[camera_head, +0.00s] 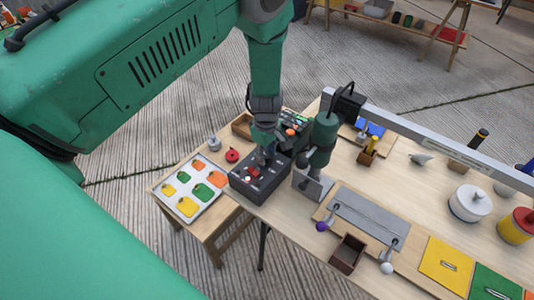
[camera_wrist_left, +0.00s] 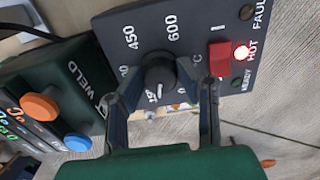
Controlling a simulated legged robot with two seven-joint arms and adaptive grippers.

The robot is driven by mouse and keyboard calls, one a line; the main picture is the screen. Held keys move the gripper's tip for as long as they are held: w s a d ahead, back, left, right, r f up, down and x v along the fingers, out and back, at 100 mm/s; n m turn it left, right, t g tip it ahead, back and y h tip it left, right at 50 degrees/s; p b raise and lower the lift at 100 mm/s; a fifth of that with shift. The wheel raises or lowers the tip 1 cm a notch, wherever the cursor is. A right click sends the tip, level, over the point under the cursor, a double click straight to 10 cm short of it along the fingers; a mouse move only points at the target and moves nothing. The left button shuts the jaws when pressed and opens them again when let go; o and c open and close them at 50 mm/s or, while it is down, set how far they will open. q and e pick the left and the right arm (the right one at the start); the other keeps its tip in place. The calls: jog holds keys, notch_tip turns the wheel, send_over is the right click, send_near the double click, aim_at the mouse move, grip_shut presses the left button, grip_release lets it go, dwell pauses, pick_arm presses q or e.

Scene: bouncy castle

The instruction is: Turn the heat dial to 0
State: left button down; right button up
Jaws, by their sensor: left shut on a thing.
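The heat dial (camera_wrist_left: 160,75) is a round black knob on a dark control box, with numbers such as 450 and 600 printed around it. My left gripper (camera_wrist_left: 163,108) is shut on the dial, with one finger on each side of it. A pale mark shows on the dial's lower part, but the exact value it points to is hard to read. In the head view the control box (camera_head: 250,188) sits at the table's left edge, with my left gripper (camera_head: 263,160) over it, hiding the dial. My right gripper is not in view.
A red switch (camera_wrist_left: 219,57) and a lit red lamp (camera_wrist_left: 242,52) by the word HOT are beside the dial. A green WELD unit (camera_wrist_left: 65,75) with orange and blue knobs stands close by. A tray of coloured patches (camera_head: 214,168) lies left of the box.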

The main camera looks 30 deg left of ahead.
pick_arm(q)
jog(key=n, duration=0.4)
jog(key=shift+w+a+r+n, duration=0.2)
jog(key=shift+w+n, duration=0.1)
jog(key=shift+w, duration=0.1)
jog(key=n, duration=0.4)
jog(key=shift+p, duration=0.3)
jog(key=shift+n, duration=0.3)
jog(key=c, duration=1.3)
grip_release()
jog(key=shift+o, duration=0.6)
jog(key=shift+s+d+f, duration=0.1)
jog(key=shift+s+f, duration=0.05)
jog(key=shift+s, duration=0.05)
